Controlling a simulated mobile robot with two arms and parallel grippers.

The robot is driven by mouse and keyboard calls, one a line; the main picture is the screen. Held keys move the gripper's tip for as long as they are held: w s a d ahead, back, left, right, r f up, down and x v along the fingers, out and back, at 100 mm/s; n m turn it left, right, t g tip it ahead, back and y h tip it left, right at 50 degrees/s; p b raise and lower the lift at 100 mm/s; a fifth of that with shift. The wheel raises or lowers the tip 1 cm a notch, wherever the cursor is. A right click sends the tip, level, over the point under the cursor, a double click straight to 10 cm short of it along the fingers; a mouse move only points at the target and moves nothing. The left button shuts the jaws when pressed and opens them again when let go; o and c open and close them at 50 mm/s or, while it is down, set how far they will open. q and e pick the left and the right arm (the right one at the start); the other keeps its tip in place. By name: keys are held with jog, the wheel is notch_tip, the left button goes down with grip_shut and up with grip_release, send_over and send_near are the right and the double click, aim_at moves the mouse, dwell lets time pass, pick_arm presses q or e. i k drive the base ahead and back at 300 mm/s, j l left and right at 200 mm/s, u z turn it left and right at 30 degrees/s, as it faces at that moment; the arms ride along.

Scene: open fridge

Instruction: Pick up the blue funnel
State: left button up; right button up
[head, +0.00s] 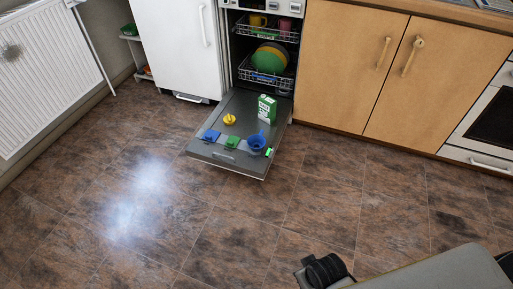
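The blue funnel (257,142) sits on the lowered dishwasher door (243,112), near its front right corner. It looks like a small blue cup shape; its spout cannot be made out.
On the same door are a green-and-white box (267,109), a yellow item (229,119), a flat blue item (211,135) and a flat green item (233,142). Racks hold a green plate (269,59). Wooden cabinets (350,60) stand to the right.

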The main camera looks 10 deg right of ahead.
aim_at(254, 140)
jog(key=i+j+z, duration=0.2)
jog(key=i, duration=0.35)
jog(key=i+j+z, duration=0.2)
jog(key=i, duration=0.4)
